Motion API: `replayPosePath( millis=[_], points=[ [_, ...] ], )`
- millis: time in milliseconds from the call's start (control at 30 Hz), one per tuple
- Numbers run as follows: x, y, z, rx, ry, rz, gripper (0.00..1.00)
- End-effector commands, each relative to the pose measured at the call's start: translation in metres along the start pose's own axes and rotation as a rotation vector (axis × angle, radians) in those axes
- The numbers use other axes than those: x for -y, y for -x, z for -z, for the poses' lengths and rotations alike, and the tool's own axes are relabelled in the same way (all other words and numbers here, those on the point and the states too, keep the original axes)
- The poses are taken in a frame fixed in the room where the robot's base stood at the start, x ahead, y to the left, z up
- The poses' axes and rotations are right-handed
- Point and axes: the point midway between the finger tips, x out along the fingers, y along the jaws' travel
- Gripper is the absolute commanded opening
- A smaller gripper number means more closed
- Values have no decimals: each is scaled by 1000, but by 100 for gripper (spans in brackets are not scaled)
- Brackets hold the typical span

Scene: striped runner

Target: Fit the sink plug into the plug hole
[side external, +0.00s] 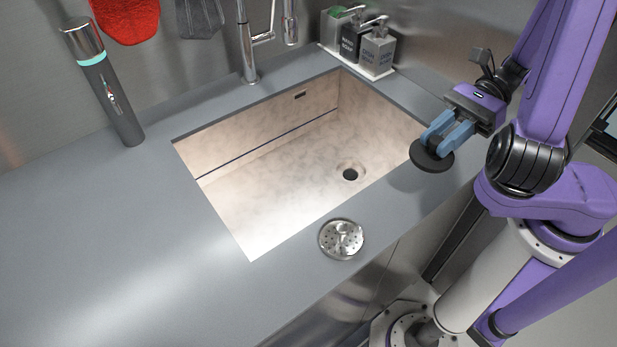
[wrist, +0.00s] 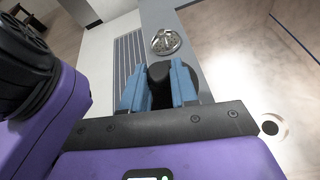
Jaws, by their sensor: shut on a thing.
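My gripper (side external: 446,133) has blue fingers and is shut on the sink plug (side external: 428,158), a dark round disc. It holds the plug above the counter at the right edge of the sink. In the wrist view, the plug (wrist: 158,72) shows dark between and beyond the fingers (wrist: 160,90). The plug hole (side external: 350,174) is a small dark opening in the floor of the pale sink (side external: 270,175), left of and apart from the plug. The hole also shows in the wrist view (wrist: 270,128), right of the gripper. The plug's underside is hidden.
A metal strainer (side external: 341,239) lies on the counter (side external: 120,235) in front of the sink. A tap (side external: 248,50) and a tray of several dispensers (side external: 376,48) stand behind. A dark cylinder (side external: 105,85) stands at the back left. The sink interior looks clear.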

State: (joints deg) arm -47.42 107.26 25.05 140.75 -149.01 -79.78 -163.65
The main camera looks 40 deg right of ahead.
Motion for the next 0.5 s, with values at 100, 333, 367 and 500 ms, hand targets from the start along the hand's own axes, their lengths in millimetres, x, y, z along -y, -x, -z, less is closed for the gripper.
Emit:
replayPosePath(
  millis=[100, 333, 367, 500],
  points=[
    [0, 0, 0, 0, 0, 0, 0],
    [0, 0, 0, 0, 0, 0, 0],
    [0, 0, 0, 0, 0, 0, 0],
    [7, 0, 0, 4, -10, 25, 0]
  ],
)
